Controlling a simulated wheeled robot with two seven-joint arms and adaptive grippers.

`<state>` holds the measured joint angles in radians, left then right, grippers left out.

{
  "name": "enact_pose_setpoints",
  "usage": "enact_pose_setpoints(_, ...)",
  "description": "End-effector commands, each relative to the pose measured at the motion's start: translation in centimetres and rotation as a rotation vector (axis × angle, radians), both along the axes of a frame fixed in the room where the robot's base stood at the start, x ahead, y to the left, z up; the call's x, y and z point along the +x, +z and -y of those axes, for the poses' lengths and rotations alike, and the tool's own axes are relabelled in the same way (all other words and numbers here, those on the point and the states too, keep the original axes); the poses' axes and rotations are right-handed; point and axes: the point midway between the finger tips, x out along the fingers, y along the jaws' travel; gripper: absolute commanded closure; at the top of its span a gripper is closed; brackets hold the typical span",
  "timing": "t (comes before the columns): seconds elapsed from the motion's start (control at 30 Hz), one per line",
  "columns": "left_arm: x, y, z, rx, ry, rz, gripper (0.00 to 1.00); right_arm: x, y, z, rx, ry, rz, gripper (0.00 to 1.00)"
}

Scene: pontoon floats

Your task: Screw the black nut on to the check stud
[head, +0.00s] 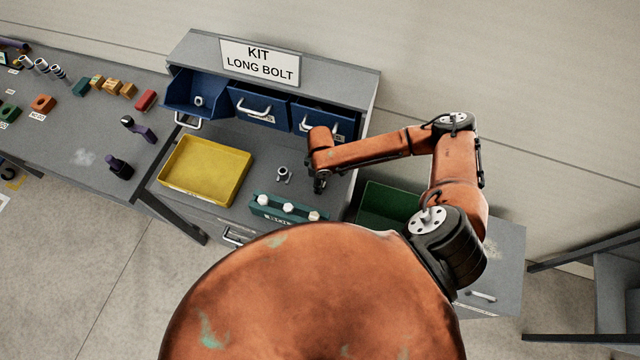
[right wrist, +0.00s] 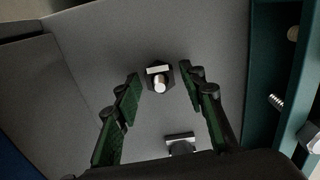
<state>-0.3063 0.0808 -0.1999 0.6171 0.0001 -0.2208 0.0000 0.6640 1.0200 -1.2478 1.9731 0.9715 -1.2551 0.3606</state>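In the right wrist view, a black hexagonal nut (right wrist: 171,70) lies between the fingers, around a bright round stud end (right wrist: 159,84). A small pale bar crosses it; I cannot tell how far the nut sits on the stud. My right gripper (right wrist: 160,83) is open, one finger each side of the nut, with visible gaps. In the head view, my right gripper (head: 319,186) points down over the grey bench, hiding the nut. A small grey metal fitting (head: 283,174) stands to its left. My left gripper is not in view.
A green rack with several pale-headed bolts (head: 288,208) stands in front of the gripper. A yellow tray (head: 205,170) is left, a green bin (head: 386,207) right. Blue drawers (head: 258,105) stand behind; the left one (head: 192,92) is pulled out. A side table (head: 75,120) holds small parts.

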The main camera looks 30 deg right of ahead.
Motion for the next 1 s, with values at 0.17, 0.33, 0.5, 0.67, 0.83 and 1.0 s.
enact_pose_setpoints(0.17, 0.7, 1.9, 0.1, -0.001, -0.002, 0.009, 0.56, 0.0, 0.5, 0.0, 0.000, 0.248, -0.001, 0.62)
enact_pose_setpoints(0.33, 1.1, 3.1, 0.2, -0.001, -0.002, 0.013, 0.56, 0.0, 0.4, 0.0, 0.000, 0.496, -0.001, 0.62)
enact_pose_setpoints(0.5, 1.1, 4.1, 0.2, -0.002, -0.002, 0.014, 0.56, 0.0, 0.4, 0.0, -0.001, 0.746, 0.000, 0.62)
enact_pose_setpoints(0.67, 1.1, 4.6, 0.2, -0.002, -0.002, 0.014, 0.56, 0.1, 0.3, 0.0, 0.000, 0.930, 0.001, 0.62)
enact_pose_setpoints(0.83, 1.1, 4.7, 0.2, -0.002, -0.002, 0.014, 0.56, 0.1, 0.2, 0.0, 0.000, 1.008, 0.000, 0.62)
enact_pose_setpoints(1.0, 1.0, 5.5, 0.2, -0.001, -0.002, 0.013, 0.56, 0.0, 0.3, 0.0, 0.000, 1.219, 0.000, 0.62)
